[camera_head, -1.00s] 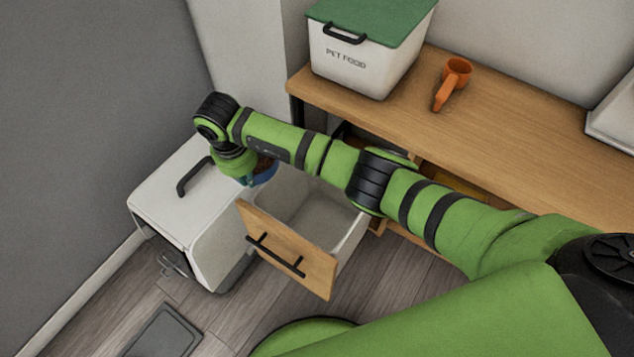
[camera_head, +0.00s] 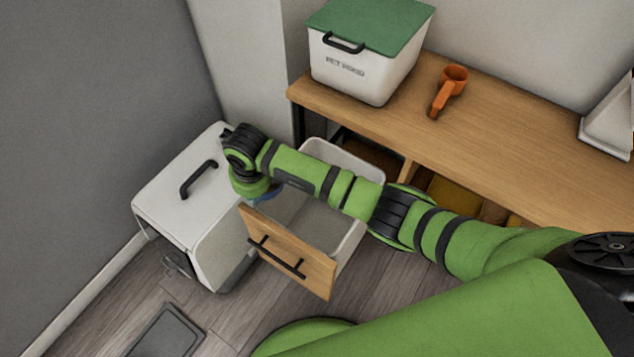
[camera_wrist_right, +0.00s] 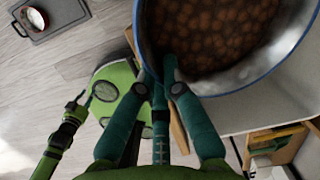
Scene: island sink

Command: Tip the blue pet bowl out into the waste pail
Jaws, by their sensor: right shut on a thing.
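The blue pet bowl (camera_wrist_right: 232,80) fills the top of the right wrist view, with brown kibble (camera_wrist_right: 205,30) in it. My right gripper (camera_wrist_right: 172,78) is shut on its near rim. In the head view my right wrist hides most of the bowl; a blue sliver (camera_head: 271,192) shows at the left part of the open pail. The waste pail (camera_head: 372,172) is the pale bin in the pulled-out drawer with a wooden front (camera_head: 288,252). In the wrist view my left arm shows small at the left; its gripper (camera_wrist_right: 76,104) is too small to read.
A white pet carrier (camera_head: 185,205) with a black handle stands left of the drawer. On the wooden counter (camera_head: 520,150) are a green-lidded pet food box (camera_head: 365,65) and an orange scoop (camera_head: 449,88). A grey tray (camera_head: 165,335) lies on the floor.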

